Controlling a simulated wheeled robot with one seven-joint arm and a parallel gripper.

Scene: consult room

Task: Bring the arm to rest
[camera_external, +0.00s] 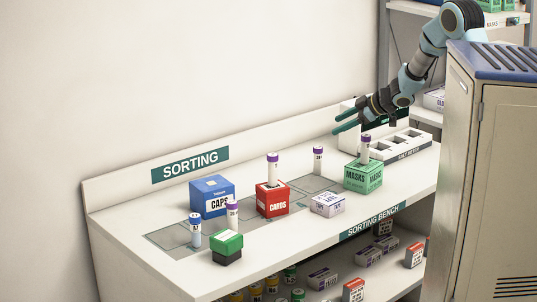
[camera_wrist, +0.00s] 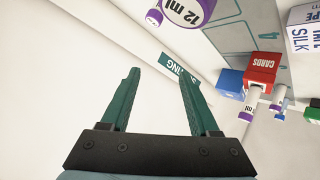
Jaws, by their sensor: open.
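My gripper (camera_external: 345,122) is raised above the back right part of the sorting bench (camera_external: 130,243), with its green fingers pointing left. It is open and empty. The arm reaches in from the upper right, above the grey cabinet. The green MASKS box (camera_external: 363,178) stands below the gripper, a purple-capped tube (camera_external: 364,150) upright on it.
A blue CAPS box (camera_external: 212,196), a red CARDS box (camera_external: 272,199) with a tube on top, a white box (camera_external: 327,204) and several tubes stand on the bench. A white rack (camera_external: 402,146) is at the right. The cabinet (camera_external: 500,180) stands in front, right.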

